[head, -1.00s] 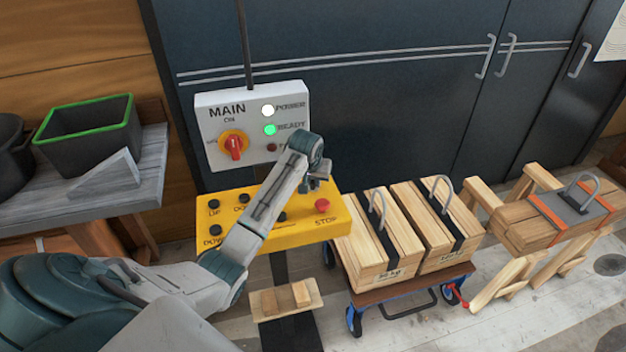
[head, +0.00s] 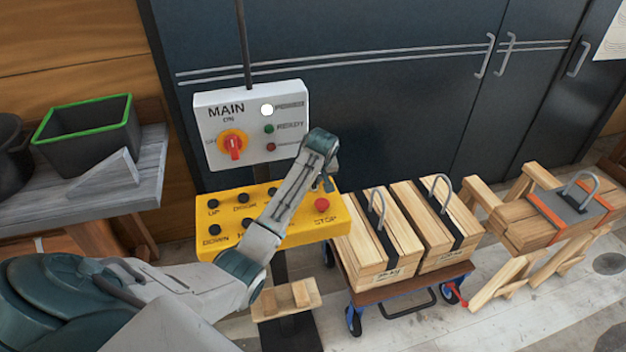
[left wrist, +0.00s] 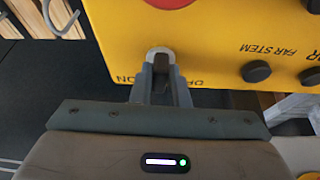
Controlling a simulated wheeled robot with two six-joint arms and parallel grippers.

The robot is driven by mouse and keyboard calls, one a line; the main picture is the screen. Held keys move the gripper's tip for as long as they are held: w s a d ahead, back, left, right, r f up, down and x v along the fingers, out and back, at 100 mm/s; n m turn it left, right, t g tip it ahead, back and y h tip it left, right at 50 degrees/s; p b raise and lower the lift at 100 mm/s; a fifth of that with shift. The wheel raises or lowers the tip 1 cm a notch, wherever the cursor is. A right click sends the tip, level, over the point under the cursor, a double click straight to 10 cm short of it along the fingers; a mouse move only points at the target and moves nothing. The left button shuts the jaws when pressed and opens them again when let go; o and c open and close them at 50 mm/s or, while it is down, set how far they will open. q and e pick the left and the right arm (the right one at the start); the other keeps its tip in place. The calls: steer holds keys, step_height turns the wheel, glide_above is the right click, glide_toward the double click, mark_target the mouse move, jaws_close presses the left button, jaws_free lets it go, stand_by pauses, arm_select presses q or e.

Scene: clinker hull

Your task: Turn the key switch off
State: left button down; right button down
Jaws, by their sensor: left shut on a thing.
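The key switch (left wrist: 160,54) is on the yellow control box (left wrist: 225,20), a round pale collar with a dark key in it. Partly hidden ON and OFF lettering lies on either side of it in the left wrist view. My left gripper (left wrist: 160,75) is shut on the key, its two grey fingers on either side of it. In the head view my left gripper (head: 327,184) is at the right part of the yellow box (head: 215,245), and my arm hides the switch. I cannot tell the key's exact angle. My right gripper is not in view.
The white MAIN panel (head: 292,92) stands above, with a red rotary handle (head: 234,146), a lit white POWER lamp (head: 267,110) and an unlit READY lamp (head: 269,129). The red STOP button (head: 322,205) is close to my gripper. Wooden crates (head: 374,262) stand at right.

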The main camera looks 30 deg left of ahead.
arm_select(q)
steer(key=n, duration=0.1)
steer(key=n+g, duration=0.1)
steer(key=shift+w+d+r+n+y, duration=0.1)
steer(key=shift+w+n+y, duration=0.05)
steer(key=shift+n+y, duration=0.2)
steer(key=n+g, duration=0.1)
steer(key=n, duration=0.2)
steer(key=shift+w, duration=0.1)
steer(key=shift+n+y, duration=0.25)
steer(key=shift+n, duration=0.1)
steer(key=c, duration=1.4)
jaws_free()
steer(key=shift+d, duration=0.1)
